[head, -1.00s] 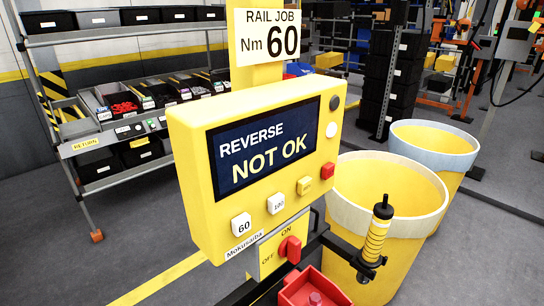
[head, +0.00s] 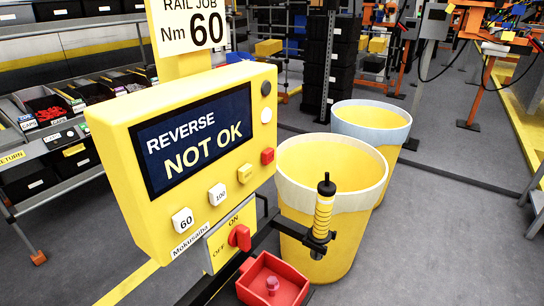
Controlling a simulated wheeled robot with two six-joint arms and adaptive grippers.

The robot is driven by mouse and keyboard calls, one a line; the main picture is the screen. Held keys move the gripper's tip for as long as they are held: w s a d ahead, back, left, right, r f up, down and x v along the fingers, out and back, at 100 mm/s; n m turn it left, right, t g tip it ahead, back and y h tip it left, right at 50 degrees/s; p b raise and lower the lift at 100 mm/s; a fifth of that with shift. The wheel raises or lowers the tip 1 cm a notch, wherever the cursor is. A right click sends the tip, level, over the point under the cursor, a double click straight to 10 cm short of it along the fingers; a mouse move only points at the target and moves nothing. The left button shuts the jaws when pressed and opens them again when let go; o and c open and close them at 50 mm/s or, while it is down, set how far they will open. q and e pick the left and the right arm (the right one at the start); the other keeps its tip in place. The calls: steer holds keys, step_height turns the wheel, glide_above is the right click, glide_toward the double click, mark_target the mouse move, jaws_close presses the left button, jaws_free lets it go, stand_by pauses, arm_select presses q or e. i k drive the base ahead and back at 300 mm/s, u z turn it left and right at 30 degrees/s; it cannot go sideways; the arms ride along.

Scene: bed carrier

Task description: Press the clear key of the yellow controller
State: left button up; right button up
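The yellow controller (head: 115,150) stands at the left centre of the head view. Its dark screen (head: 190,140) reads "REVERSE NOT OK". White keys marked 60 (head: 182,221) and 100 (head: 217,196), a yellow key (head: 245,173) and a red key (head: 267,156) line its lower edge. A white button (head: 266,115) and a dark button (head: 266,88) sit on its right side. I cannot read which key is marked clear. Below it is a red ON/OFF switch (head: 240,237). Neither of my grippers is in view.
Two yellow bins with pale rims (head: 334,205) (head: 385,116) stand to the right. A yellow-and-black handled tool (head: 323,215) and a red tray (head: 248,292) sit in front. A shelf with parts boxes (head: 50,105) is at the left. The floor at right is open.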

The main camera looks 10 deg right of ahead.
mark_target(267, 155)
steer(key=z, duration=0.9)
steer(key=k, duration=0.95)
steer(key=u, duration=1.15)
steer(key=i, duration=0.5)
